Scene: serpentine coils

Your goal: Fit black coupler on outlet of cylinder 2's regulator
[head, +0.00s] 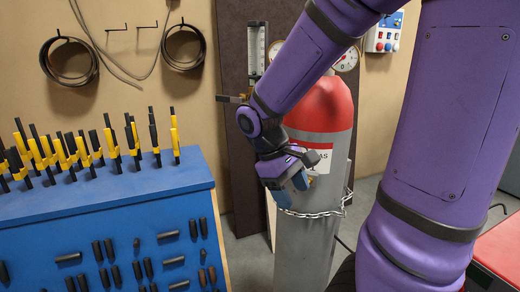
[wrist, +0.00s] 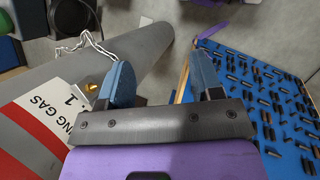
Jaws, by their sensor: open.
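A grey gas cylinder with a red shoulder (head: 322,105) stands upright behind my arm. In the wrist view its grey body (wrist: 150,50) carries a white label ending in "NG GAS" and "1". A round gauge (head: 347,59) shows at its top right; the rest of the regulator and any outlet are hidden by my arm. My gripper (head: 288,184) is in front of the cylinder's left side, near the label. In the wrist view my gripper (wrist: 167,82) has its blue fingers apart, with nothing between them. I cannot pick out the black coupler or a second cylinder.
A chain (head: 318,213) rings the cylinder. A blue cabinet (head: 105,195) at left bears yellow-and-black pieces on top and black pieces on its front. A flowmeter (head: 256,50) stands left of the cylinder. Black coils (head: 68,62) hang on the wall. A red-topped box (head: 503,252) is at lower right.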

